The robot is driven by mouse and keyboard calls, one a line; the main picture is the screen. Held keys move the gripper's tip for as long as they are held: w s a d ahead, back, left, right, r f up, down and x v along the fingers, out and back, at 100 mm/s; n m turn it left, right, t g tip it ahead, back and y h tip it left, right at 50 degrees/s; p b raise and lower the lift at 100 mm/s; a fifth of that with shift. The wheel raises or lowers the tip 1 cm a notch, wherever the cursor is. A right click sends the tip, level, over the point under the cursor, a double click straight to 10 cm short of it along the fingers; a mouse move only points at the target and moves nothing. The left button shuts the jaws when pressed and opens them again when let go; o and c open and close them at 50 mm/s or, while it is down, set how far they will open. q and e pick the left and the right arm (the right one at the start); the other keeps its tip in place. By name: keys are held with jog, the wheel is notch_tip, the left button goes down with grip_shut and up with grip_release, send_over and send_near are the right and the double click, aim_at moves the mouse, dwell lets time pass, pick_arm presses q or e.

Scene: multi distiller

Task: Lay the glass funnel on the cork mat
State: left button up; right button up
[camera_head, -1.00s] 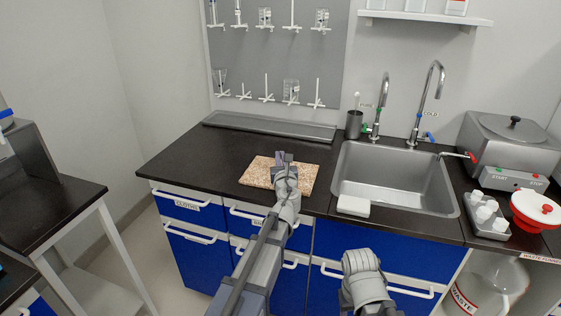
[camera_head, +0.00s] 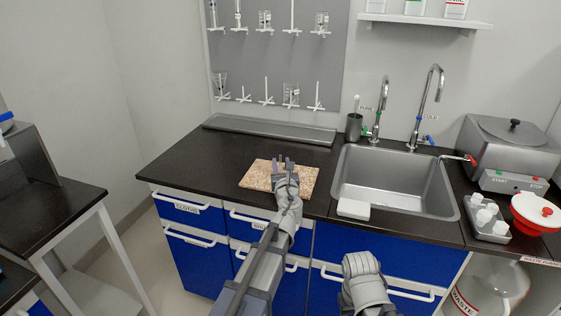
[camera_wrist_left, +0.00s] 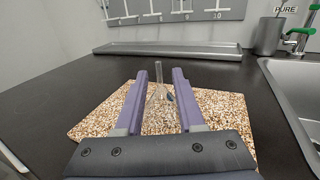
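The speckled tan cork mat (camera_head: 308,177) lies on the dark counter left of the sink; it also shows in the left wrist view (camera_wrist_left: 226,106). My left gripper (camera_head: 283,163) is over the mat. In the left wrist view its two purple fingers (camera_wrist_left: 160,74) are apart. The clear glass funnel (camera_wrist_left: 158,94) shows faintly between and just beyond these fingers, over the mat, with its thin stem pointing up in the picture. I cannot tell whether a finger touches it. In the head view I cannot make the funnel out. My right arm shows at the bottom, its gripper out of sight.
The sink (camera_head: 395,180) with two tall taps is right of the mat. A white block (camera_head: 353,208) sits at its front edge. A long grey tray (camera_head: 268,129) lies along the wall behind the mat, under a pegboard (camera_head: 275,60). The counter left of the mat is clear.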

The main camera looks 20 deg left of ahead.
pick_arm(q)
jog(key=v, duration=0.9)
jog(key=shift+s, duration=0.35)
